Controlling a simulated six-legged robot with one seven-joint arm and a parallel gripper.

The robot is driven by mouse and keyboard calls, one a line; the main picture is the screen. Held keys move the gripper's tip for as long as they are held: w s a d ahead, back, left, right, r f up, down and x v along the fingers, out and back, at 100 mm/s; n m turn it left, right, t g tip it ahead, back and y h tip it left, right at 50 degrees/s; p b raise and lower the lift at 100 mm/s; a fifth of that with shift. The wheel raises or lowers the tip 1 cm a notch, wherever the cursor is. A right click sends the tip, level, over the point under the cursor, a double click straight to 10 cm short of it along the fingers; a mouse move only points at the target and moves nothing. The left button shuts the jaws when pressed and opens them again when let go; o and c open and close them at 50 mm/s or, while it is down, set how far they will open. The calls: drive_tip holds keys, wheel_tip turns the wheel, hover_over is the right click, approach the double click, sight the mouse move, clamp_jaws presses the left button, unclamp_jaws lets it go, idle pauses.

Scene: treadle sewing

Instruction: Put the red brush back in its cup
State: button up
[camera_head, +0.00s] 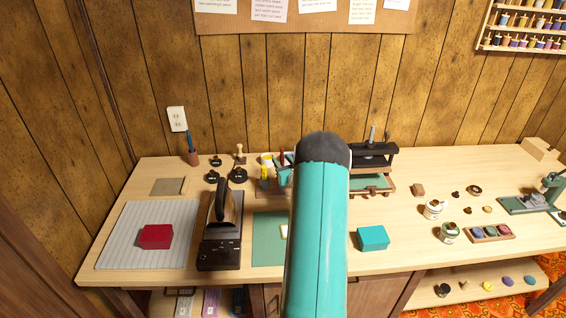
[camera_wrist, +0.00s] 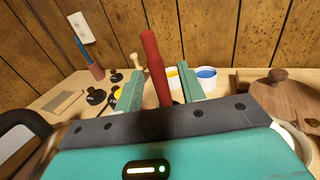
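The red brush (camera_wrist: 153,55) stands up, slightly tilted, between the two green fingers of my gripper (camera_wrist: 161,88) in the wrist view. The fingers are apart, with a visible gap between the brush and the right finger. The brush's lower end is hidden behind my gripper's dark front edge, so I cannot tell what it stands in. In the head view only a small red piece of the brush (camera_head: 282,155) shows beside my arm. A brown cup (camera_head: 193,159) at the back left holds a blue brush (camera_head: 189,140); this cup also shows in the wrist view (camera_wrist: 97,72).
A wooden stamp (camera_head: 240,152) and black round pieces (camera_head: 239,175) are to the left.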

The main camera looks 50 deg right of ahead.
drive_tip(key=shift+s, duration=0.1)
drive_tip(key=v, duration=1.3)
drive_tip(key=shift+s+a, duration=0.2)
drive_tip(key=shift+s, duration=0.05)
